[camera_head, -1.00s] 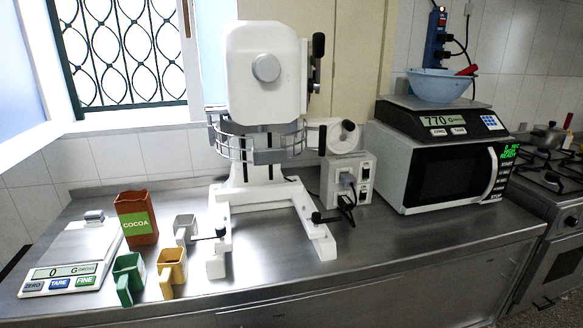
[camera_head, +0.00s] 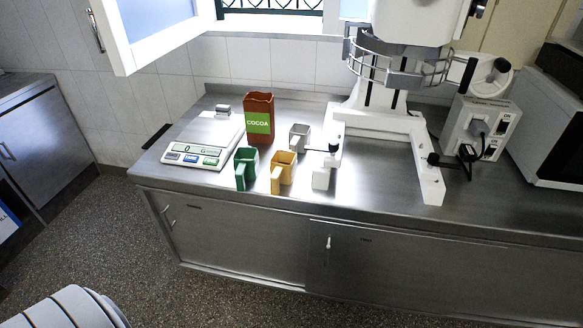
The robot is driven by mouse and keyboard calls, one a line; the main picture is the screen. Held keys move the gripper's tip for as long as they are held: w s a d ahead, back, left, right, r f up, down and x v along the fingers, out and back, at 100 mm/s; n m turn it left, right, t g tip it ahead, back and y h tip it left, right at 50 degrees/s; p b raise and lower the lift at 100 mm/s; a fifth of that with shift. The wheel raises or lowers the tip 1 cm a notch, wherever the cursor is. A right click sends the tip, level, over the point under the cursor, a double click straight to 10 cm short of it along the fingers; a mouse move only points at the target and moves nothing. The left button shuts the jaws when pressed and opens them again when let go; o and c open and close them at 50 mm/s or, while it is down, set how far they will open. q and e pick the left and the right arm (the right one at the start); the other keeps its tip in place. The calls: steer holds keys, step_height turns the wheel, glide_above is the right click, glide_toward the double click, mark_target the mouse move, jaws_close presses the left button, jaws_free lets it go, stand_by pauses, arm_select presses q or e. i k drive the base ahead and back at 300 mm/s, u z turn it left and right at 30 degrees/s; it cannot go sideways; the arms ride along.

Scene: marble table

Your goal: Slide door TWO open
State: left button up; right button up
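A long steel counter (camera_head: 383,201) has metal cabinet doors in its front. The left cabinet door (camera_head: 235,240) has a small pale handle near its left edge. The right cabinet door (camera_head: 440,275) has a small upright white handle (camera_head: 327,244) near its left edge. Both doors appear closed. Small dark marks near the handles are too small to read, so I cannot tell which door is marked TWO. Neither of my grippers is in view.
On the counter are a scale (camera_head: 205,141), a cocoa container (camera_head: 259,118), green (camera_head: 246,168), yellow (camera_head: 283,171) and grey (camera_head: 299,138) cups, and a large white mixer (camera_head: 378,118). The speckled floor (camera_head: 215,300) before the doors looks clear. Another steel cabinet (camera_head: 45,140) stands left.

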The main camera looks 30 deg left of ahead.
mark_target(369, 265)
steer(key=k, duration=1.25)
steer(key=z, duration=0.8)
steer(key=i, duration=1.65)
steer(key=u, duration=0.8)
